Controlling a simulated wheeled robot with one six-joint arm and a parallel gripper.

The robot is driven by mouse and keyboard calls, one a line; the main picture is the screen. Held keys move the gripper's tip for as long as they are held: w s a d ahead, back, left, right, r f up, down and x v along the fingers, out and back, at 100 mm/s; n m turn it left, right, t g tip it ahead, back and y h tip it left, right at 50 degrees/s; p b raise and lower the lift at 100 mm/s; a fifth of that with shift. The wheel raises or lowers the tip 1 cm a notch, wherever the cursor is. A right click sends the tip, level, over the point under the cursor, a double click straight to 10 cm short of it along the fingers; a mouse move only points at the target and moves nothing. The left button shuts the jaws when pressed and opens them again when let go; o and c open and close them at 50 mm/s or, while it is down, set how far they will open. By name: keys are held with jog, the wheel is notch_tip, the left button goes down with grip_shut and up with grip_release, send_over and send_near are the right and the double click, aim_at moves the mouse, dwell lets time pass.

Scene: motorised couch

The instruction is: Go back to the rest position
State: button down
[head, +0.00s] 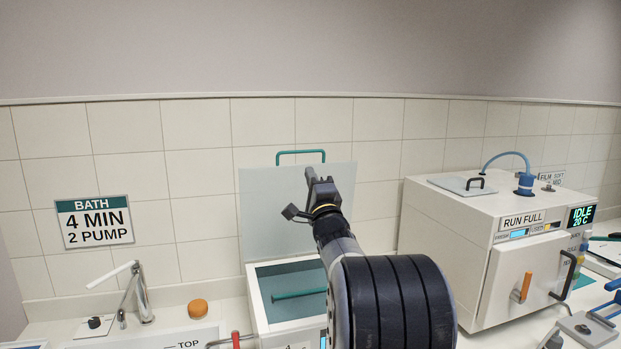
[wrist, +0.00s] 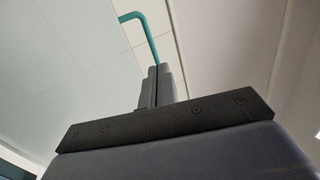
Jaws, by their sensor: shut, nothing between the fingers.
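My gripper (head: 311,176) is raised in the middle of the head view, in front of the open lid (head: 262,215) of a box-shaped bath (head: 257,313). The lid stands upright with a teal handle (head: 301,152) on its top edge. In the wrist view my gripper (wrist: 156,72) is shut, its two fingers together with nothing between them. The teal handle (wrist: 140,24) shows just beyond the fingertips there; I cannot tell the exact gap. My arm hides part of the bath's right side.
A white machine (head: 500,240) with an IDLE display stands at the right. A tap (head: 138,292), an orange round object (head: 197,308) and a sink are at the left. A bath sign (head: 96,221) hangs on the tiled wall.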

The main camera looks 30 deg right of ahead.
jog(key=v, duration=0.1)
jog(key=b+v, duration=0.1)
jog(key=v, duration=0.1)
jog(key=r+v, duration=0.1)
jog(key=v, duration=0.1)
jog(key=shift+s+d, duration=0.1)
jog(key=shift+s, duration=0.35)
